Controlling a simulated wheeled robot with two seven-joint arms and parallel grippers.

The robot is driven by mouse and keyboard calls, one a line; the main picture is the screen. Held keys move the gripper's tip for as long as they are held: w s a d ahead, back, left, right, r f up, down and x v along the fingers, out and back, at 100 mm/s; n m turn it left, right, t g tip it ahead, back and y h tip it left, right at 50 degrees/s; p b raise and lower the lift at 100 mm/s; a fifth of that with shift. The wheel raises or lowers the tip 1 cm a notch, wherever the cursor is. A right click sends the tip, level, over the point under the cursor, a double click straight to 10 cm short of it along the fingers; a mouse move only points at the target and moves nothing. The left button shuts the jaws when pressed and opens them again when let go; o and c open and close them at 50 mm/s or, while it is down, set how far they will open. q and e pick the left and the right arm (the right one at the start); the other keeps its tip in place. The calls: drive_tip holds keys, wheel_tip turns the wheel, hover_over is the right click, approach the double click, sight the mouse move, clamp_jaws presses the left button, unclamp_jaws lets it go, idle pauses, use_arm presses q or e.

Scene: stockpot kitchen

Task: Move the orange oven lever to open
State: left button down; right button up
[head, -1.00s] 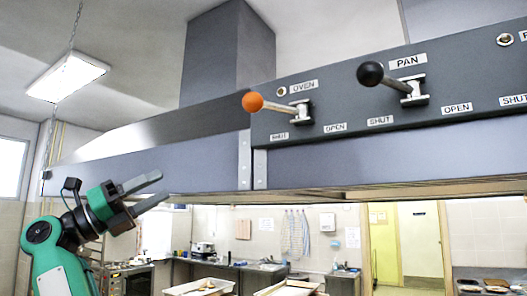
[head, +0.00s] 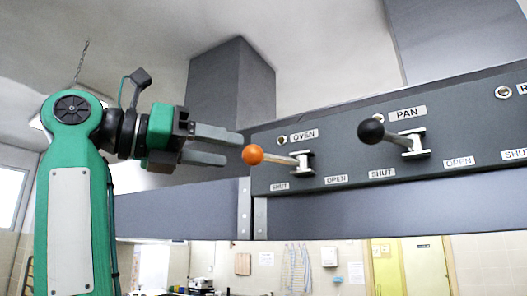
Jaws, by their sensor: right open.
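The oven lever has an orange ball knob (head: 252,154) on a metal rod, mounted on the grey panel (head: 345,150) under the label OVEN. Its knob points left, on the side of the SHUT label (head: 279,186); the OPEN label (head: 336,179) is to the right. My right gripper (head: 233,148) is open and empty, with its two fingers pointing right. Its fingertips are just left of the orange knob, one a little higher and one about level with it. I cannot tell the depth gap between them. My left gripper is not in view.
A grey duct (head: 232,95) rises behind the panel. The space in front of the panel is otherwise clear.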

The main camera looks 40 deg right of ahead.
sight(264, 158)
drive_tip(key=d, duration=0.2)
drive_tip(key=d+p, duration=0.1)
drive_tip(key=d, duration=0.1)
drive_tip(key=s+d+p, duration=0.1)
drive_tip(key=d, duration=0.2)
drive_tip(key=shift+d+r, duration=0.1)
drive_tip(key=shift+s+d+p, duration=0.1)
drive_tip(key=shift+d+p, duration=0.25)
drive_tip(key=shift+d, duration=0.25)
drive_tip(key=shift+a, duration=0.1)
drive_tip(key=shift+c, duration=0.8)
clamp_jaws()
